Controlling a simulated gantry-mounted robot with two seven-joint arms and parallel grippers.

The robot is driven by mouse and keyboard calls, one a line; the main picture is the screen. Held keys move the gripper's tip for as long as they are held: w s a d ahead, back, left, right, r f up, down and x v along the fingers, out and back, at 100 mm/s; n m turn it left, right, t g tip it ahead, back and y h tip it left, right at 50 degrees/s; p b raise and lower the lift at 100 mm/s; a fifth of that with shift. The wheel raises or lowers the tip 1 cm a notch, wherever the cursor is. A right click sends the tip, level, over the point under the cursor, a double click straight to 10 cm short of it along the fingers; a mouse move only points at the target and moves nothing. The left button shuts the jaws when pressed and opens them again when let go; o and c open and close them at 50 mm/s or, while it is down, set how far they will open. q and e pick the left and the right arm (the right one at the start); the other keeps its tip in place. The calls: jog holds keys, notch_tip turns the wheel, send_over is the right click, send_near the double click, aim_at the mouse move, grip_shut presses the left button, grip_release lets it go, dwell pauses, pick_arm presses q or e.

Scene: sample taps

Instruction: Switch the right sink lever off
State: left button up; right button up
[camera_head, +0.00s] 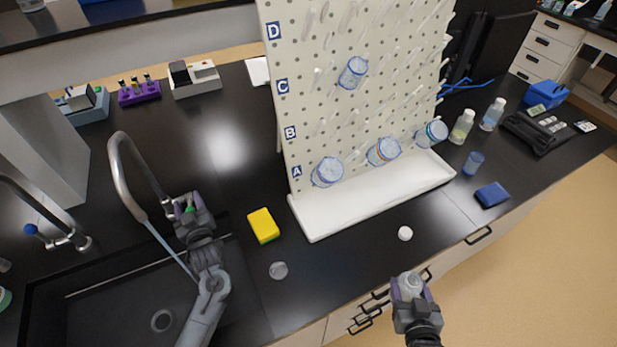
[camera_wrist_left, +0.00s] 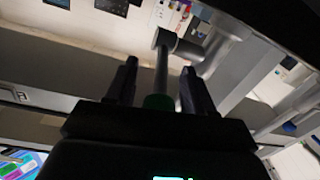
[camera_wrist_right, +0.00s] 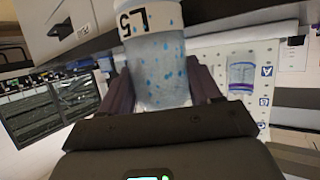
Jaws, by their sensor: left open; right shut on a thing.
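The right sink tap (camera_head: 122,172) is a tall grey gooseneck at the sink's back edge. A thin pale stream (camera_head: 168,250) runs down from its spout. Its lever has a green tip (camera_head: 189,208). My left gripper (camera_head: 186,205) is open around the lever; in the left wrist view the green tip (camera_wrist_left: 158,102) sits between the two fingers (camera_wrist_left: 160,78). I cannot tell whether they touch it. My right gripper (camera_head: 408,280) is shut on a clear blue-specked jar (camera_wrist_right: 160,65) labelled L5, held in front of the counter.
A second tap (camera_head: 72,238) with a blue-tipped lever (camera_head: 31,229) stands left. A yellow sponge (camera_head: 263,226) and a clear round lid (camera_head: 278,270) lie right of the sink (camera_head: 100,300). A pegboard rack (camera_head: 320,215) with several jars stands behind.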

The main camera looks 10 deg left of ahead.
pick_arm(q)
grip_shut()
dwell(0.3)
pick_arm(e)
jog(key=shift+r, duration=0.15)
